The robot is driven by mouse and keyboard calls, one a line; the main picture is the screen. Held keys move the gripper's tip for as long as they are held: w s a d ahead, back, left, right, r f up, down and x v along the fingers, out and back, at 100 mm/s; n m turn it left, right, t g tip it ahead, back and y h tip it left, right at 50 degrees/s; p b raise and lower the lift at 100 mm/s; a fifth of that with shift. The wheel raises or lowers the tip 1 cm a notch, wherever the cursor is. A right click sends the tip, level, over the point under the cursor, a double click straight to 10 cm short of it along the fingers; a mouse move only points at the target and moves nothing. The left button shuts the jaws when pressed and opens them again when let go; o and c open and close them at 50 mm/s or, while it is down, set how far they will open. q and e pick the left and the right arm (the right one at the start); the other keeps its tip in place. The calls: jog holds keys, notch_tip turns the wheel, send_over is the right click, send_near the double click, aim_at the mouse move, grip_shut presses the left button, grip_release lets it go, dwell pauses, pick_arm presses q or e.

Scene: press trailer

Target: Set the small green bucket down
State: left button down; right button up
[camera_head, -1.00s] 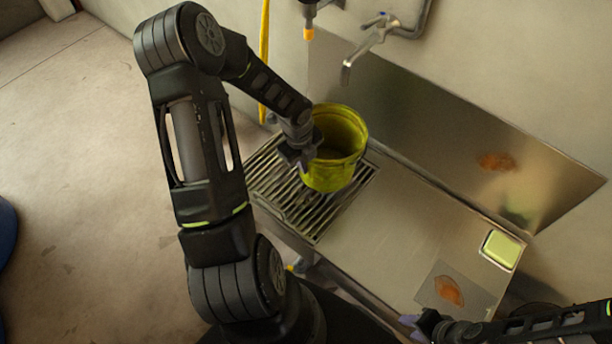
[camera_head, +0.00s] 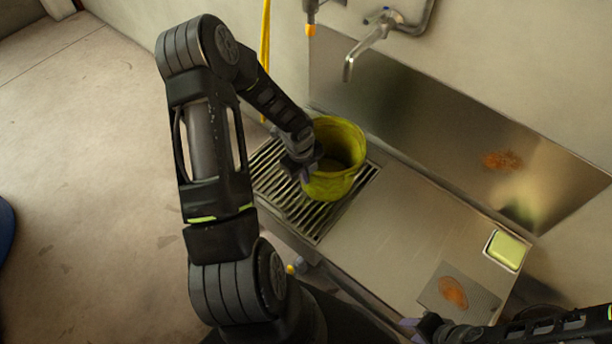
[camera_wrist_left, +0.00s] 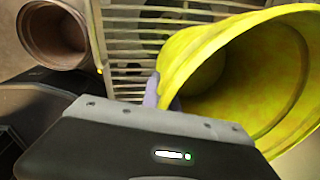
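The small yellow-green bucket (camera_head: 345,186) is upright over the right part of the slatted metal grate (camera_head: 310,224). Whether its base touches the slats is hard to tell. My left gripper (camera_head: 303,167) is at the bucket's left rim, its fingers closed on the wall. In the left wrist view, one pale purple fingertip (camera_wrist_left: 160,95) shows at the rim of the bucket (camera_wrist_left: 255,75), with the grate (camera_wrist_left: 135,45) behind. My right gripper (camera_head: 418,328) is at the bottom right, away from the bucket; its opening is unclear.
A tap (camera_head: 365,48) sticks out from the wall above and behind the bucket. A green soap block in a dish (camera_head: 505,250) and a grey sheet with an orange-brown stain (camera_head: 455,293) are on the steel counter (camera_head: 405,220). The counter right of the grate is mostly clear.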

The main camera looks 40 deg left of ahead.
pick_arm(q)
jog(key=shift+f, duration=0.1)
jog(key=c, duration=1.6)
grip_release()
jog(key=shift+c, duration=0.2)
notch_tip(320, 180, up, 12)
jog(key=s+p, duration=0.1)
jog(key=p, duration=0.3)
jog(key=shift+s, duration=0.25)
jog(key=shift+a, duration=0.1)
